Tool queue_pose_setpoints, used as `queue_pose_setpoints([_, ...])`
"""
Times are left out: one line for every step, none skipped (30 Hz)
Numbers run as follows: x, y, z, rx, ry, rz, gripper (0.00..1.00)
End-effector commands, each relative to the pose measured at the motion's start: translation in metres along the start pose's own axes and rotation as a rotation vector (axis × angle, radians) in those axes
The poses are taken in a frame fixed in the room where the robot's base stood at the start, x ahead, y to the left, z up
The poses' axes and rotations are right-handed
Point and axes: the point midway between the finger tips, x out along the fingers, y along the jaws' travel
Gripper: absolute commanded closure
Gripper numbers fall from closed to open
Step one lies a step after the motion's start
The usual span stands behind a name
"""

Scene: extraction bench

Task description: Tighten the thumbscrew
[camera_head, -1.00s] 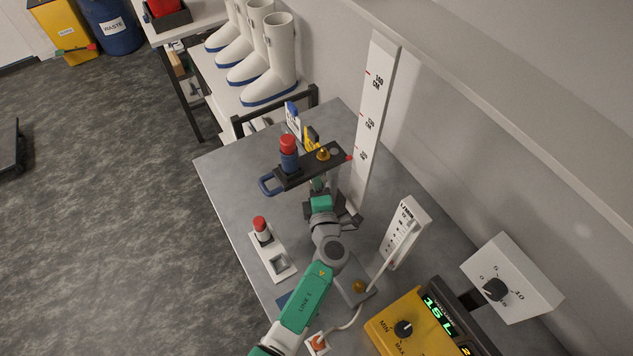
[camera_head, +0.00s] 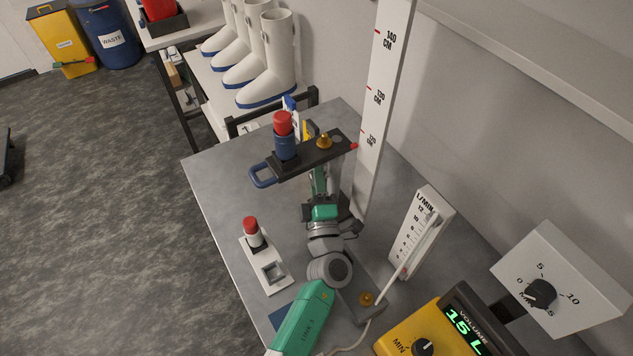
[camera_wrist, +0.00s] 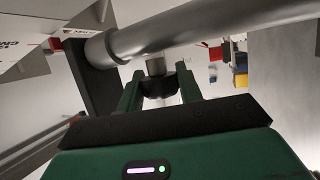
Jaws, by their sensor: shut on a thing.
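In the wrist view, my gripper (camera_wrist: 159,90) has its two green fingers on either side of a dark round knob, which looks like the thumbscrew (camera_wrist: 158,86). It is shut on this knob. A short pale stem joins the knob to a thick grey tube (camera_wrist: 200,32) that crosses above it. In the head view, my gripper (camera_head: 318,180) is under a black bracket (camera_head: 305,157) beside the tall white height scale (camera_head: 380,90). The knob is hidden there. The bracket bears a red-and-blue cylinder (camera_head: 285,140), a brass knob (camera_head: 324,141) and a blue handle (camera_head: 262,175).
A flow meter (camera_head: 418,235), a yellow volume unit (camera_head: 430,335) and a white dial box (camera_head: 560,280) are at right. The grey bench (camera_head: 225,180) is clear at its left.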

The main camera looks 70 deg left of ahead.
Motion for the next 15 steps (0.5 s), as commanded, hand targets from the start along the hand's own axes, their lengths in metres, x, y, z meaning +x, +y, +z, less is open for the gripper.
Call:
queue_pose_setpoints([-0.0002, -0.0002, 0.0003, 0.001, -0.002, -0.002, 0.87])
queue_pose_setpoints([-0.0002, -0.0002, 0.0003, 0.001, -0.002, -0.002, 0.87])
queue_pose_setpoints([-0.0002, -0.0002, 0.0003, 0.001, -0.002, -0.002, 0.87])
queue_pose_setpoints([-0.0003, -0.0002, 0.0003, 0.001, -0.002, -0.002, 0.87])
queue_pose_setpoints([-0.0003, -0.0002, 0.0003, 0.001, -0.002, -0.002, 0.6])
queue_pose_setpoints([-0.0002, -0.0002, 0.0003, 0.001, -0.002, -0.002, 0.53])
queue_pose_setpoints([-0.0002, -0.0002, 0.0003, 0.001, -0.002, -0.002, 0.47])
queue_pose_setpoints([-0.0002, -0.0002, 0.0003, 0.001, -0.002, -0.002, 0.43])
queue_pose_setpoints([-0.0002, -0.0002, 0.0003, 0.001, -0.001, -0.002, 0.43])
queue_pose_setpoints([-0.0002, -0.0001, 0.0002, 0.001, -0.001, -0.002, 0.43])
queue_pose_setpoints([-0.0002, -0.0001, 0.0002, 0.001, -0.001, -0.002, 0.43])
queue_pose_setpoints([-0.0002, -0.0001, 0.0002, 0.001, -0.001, -0.002, 0.43])
queue_pose_setpoints([-0.0002, -0.0001, 0.0002, 0.001, -0.001, -0.002, 0.43])
queue_pose_setpoints([-0.0002, -0.0001, 0.0002, 0.001, -0.001, -0.002, 0.43])
queue_pose_setpoints([-0.0002, -0.0001, 0.0002, 0.001, -0.001, -0.002, 0.43])
